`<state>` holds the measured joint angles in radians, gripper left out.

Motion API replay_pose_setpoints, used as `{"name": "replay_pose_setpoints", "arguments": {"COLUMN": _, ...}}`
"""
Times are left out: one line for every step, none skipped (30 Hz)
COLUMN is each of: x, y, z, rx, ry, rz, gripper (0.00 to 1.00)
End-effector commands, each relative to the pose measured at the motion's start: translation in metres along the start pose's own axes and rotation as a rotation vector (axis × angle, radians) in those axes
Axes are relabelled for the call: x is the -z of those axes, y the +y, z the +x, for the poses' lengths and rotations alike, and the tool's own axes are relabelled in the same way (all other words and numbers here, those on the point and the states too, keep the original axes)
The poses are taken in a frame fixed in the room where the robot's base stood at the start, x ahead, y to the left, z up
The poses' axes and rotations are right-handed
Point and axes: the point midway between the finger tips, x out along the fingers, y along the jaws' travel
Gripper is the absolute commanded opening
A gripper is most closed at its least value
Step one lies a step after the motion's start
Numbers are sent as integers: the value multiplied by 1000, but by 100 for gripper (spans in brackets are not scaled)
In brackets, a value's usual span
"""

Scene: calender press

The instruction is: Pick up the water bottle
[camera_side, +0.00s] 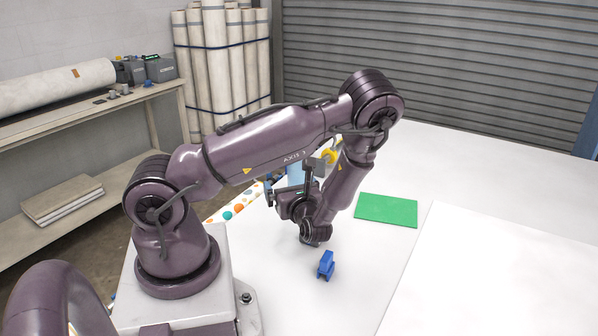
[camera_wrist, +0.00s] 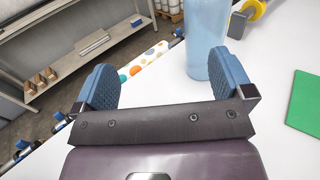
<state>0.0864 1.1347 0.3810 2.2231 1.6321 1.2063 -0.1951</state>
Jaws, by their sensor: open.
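The water bottle (camera_wrist: 207,42) is light blue and translucent. In the wrist view it stands upright on the white table, just beyond my gripper (camera_wrist: 168,80) and in line with the right finger, which overlaps its lower edge. My gripper's two blue padded fingers are wide apart with nothing held between them. Whether the right finger touches the bottle I cannot tell.
A green mat (camera_side: 386,210) lies right of my wrist. A small blue block-like object (camera_side: 326,265) stands on the table in front. A dotted roll (camera_wrist: 145,63) lies at the table's edge.

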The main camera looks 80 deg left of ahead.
Motion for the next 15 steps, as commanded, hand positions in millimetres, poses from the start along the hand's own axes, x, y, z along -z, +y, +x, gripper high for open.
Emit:
{"name": "replay_pose_setpoints", "arguments": {"x": 2, "y": -10, "z": 2, "rx": 60, "ry": -12, "rz": 17, "gripper": 99}}
{"name": "replay_pose_setpoints", "arguments": {"x": 1, "y": -17, "z": 2, "rx": 93, "ry": -16, "rz": 20, "gripper": 99}}
{"name": "replay_pose_setpoints", "arguments": {"x": -1, "y": -25, "z": 2, "rx": 130, "ry": -19, "rz": 17, "gripper": 99}}
{"name": "replay_pose_setpoints", "arguments": {"x": -1, "y": -30, "z": 2, "rx": 153, "ry": -20, "rz": 16, "gripper": 99}}
{"name": "replay_pose_setpoints", "arguments": {"x": -1, "y": -33, "z": 1, "rx": 171, "ry": -21, "rz": 15, "gripper": 99}}
{"name": "replay_pose_setpoints", "arguments": {"x": -2, "y": -36, "z": 2, "rx": 188, "ry": -22, "rz": 15, "gripper": 99}}
{"name": "replay_pose_setpoints", "arguments": {"x": -2, "y": -38, "z": 3, "rx": 197, "ry": -24, "rz": 14, "gripper": 99}}
{"name": "replay_pose_setpoints", "arguments": {"x": -2, "y": -39, "z": 6, "rx": 203, "ry": -26, "rz": 11, "gripper": 99}}
{"name": "replay_pose_setpoints", "arguments": {"x": -3, "y": -40, "z": 10, "rx": 200, "ry": -30, "rz": 4, "gripper": 99}}
{"name": "replay_pose_setpoints", "arguments": {"x": -3, "y": -41, "z": 15, "rx": 199, "ry": -29, "rz": 2, "gripper": 99}}
{"name": "replay_pose_setpoints", "arguments": {"x": -3, "y": -41, "z": 21, "rx": 197, "ry": -28, "rz": 2, "gripper": 99}}
{"name": "replay_pose_setpoints", "arguments": {"x": -3, "y": -43, "z": 28, "rx": 198, "ry": -29, "rz": 3, "gripper": 99}}
{"name": "replay_pose_setpoints", "arguments": {"x": -3, "y": -44, "z": 34, "rx": 196, "ry": -29, "rz": 3, "gripper": 99}}
{"name": "replay_pose_setpoints", "arguments": {"x": -3, "y": -45, "z": 40, "rx": 197, "ry": -29, "rz": 2, "gripper": 99}}
{"name": "replay_pose_setpoints", "arguments": {"x": -3, "y": -46, "z": 48, "rx": 196, "ry": -28, "rz": 2, "gripper": 99}}
